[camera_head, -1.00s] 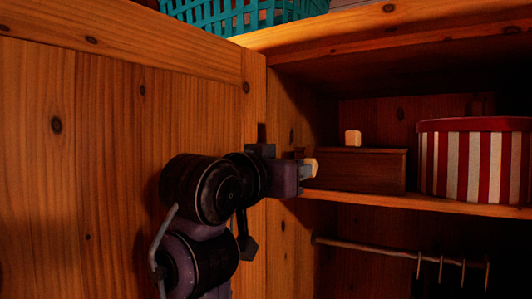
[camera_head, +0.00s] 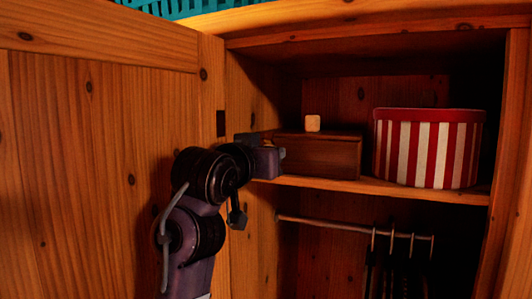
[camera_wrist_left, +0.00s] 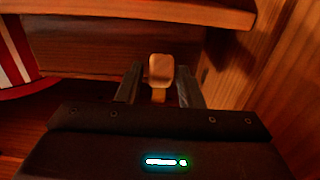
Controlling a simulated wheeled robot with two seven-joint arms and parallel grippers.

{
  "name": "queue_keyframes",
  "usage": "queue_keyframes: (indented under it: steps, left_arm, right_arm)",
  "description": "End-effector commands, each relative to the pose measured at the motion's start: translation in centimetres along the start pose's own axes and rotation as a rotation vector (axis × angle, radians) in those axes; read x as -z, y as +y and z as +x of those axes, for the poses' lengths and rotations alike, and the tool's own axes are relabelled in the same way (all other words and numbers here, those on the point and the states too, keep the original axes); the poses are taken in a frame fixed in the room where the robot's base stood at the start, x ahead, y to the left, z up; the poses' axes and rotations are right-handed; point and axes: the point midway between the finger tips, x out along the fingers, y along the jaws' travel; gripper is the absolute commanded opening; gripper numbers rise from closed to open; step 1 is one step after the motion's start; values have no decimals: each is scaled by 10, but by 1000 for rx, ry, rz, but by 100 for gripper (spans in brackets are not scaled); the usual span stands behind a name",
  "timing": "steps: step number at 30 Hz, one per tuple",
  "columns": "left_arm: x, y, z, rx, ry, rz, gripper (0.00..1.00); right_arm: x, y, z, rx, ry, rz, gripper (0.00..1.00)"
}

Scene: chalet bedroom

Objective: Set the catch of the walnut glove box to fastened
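The walnut glove box (camera_head: 325,157) is a dark brown box at the left end of the wardrobe shelf, with a pale rounded tab (camera_head: 312,123) standing above its top. My left gripper (camera_head: 281,155) is at the box's left front end. In the left wrist view a pale tan piece on a short stem (camera_wrist_left: 160,68) lies between my open fingers (camera_wrist_left: 159,88), with gaps visible on both sides. It looks like the catch, but its setting is unclear. The gripper hides this part of the box in the head view. My right gripper is out of view.
A red-and-white striped round box (camera_head: 428,150) stands right of the glove box. A rail (camera_head: 340,228) with hangers runs below the shelf (camera_head: 400,190). A wooden door panel (camera_head: 100,150) fills the left. A teal basket (camera_head: 260,7) shows on top.

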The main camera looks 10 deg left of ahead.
Motion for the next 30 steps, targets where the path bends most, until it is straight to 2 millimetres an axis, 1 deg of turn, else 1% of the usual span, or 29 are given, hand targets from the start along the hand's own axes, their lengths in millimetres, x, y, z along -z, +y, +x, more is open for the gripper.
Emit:
queue_keyframes:
  steps: [1, 7, 12, 21, 30]
  left_arm:
    - [0, 0, 0, 0, 0, 0, 27]
    - [0, 0, 0, 0, 0, 0, 0]
    - [3, 0, 0, 0, -28, 0, 0]
    - [12, 0, 1, 0, -222, -2, 0]
    - [11, 0, 1, 0, -250, 0, 0]
  right_arm:
    - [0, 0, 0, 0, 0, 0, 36]
    - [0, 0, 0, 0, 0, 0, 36]
    - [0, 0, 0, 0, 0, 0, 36]
    - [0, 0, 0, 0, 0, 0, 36]
    - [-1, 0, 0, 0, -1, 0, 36]
